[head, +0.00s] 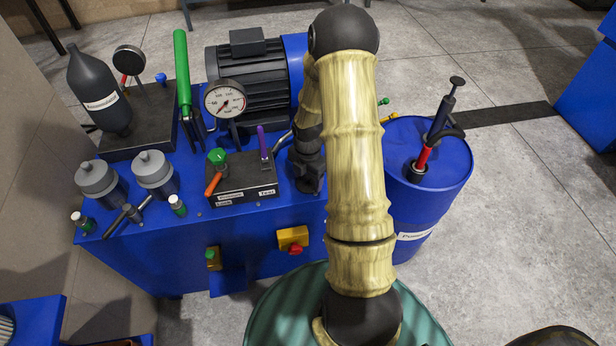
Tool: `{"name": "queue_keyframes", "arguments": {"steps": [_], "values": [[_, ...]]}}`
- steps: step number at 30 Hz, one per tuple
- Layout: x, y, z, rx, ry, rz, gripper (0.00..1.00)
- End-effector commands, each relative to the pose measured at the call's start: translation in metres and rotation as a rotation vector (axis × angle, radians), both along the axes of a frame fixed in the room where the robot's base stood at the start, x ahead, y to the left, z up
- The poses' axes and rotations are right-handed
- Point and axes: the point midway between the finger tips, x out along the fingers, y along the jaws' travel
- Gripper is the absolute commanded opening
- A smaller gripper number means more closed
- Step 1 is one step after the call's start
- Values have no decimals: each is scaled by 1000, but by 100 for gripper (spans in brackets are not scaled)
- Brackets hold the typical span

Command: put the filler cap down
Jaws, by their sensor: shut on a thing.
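My gripper (309,182) points down at the right end of the blue power unit (245,245), just right of the control block. It is dark and small here, and my own pale arm covers part of it. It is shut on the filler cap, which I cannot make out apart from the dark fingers. I cannot tell whether the cap touches the blue top. At the left of the unit stand two grey reservoirs with rounded lids (97,178) (153,170).
The control block (242,180) carries green, orange and purple levers, with a pressure gauge (225,99) behind it. A motor (248,75) stands at the back. A blue drum (428,190) with a hand pump (440,125) stands right. A dark bottle (98,90) stands back left.

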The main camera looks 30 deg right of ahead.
Motion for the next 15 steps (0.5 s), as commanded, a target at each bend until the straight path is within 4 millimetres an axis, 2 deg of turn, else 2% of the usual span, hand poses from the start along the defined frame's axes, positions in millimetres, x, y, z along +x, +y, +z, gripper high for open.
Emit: {"name": "queue_keyframes", "arguments": {"steps": [7, 8, 10, 15], "values": [[0, 0, -3, 0, 0, 0, 42], [0, 0, -2, 0, 0, 0, 70], [0, 0, -2, 0, 0, 0, 84], [0, 0, -2, 0, 0, 0, 86]]}}
